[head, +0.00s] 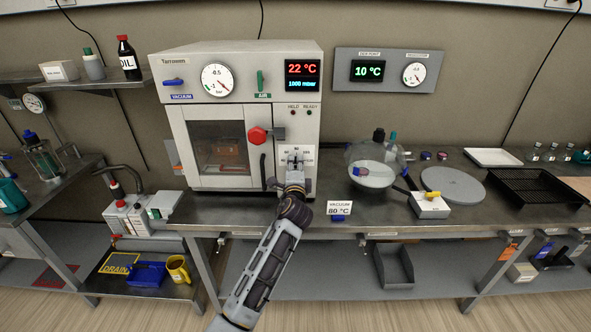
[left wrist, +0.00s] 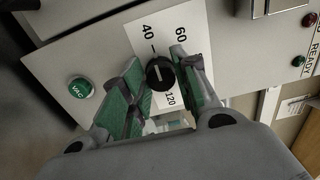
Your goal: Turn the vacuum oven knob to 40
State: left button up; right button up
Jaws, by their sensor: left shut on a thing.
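The vacuum oven (head: 235,105) stands on the steel bench, its door closed and its display reading 22 °C. Its black knob (left wrist: 160,74) sits on a white dial plate (head: 307,154) low on the right of the oven front. In the left wrist view the plate shows 40, 60 and 120, and the knob bears a short pale mark; I cannot tell for certain which number it points at. My left gripper (head: 294,168) is at the dial, its green-padded fingers (left wrist: 160,85) shut on the knob from both sides. In the head view the gripper hides the knob. My right gripper is out of view.
A green VAC button (left wrist: 80,88) sits beside the dial plate.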

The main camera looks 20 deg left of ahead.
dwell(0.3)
pick_arm(q)
jog(key=shift+f, duration=0.1)
jog(key=o, duration=1)
jog(key=shift+s, duration=0.1)
jog(key=shift+v, duration=5.9)
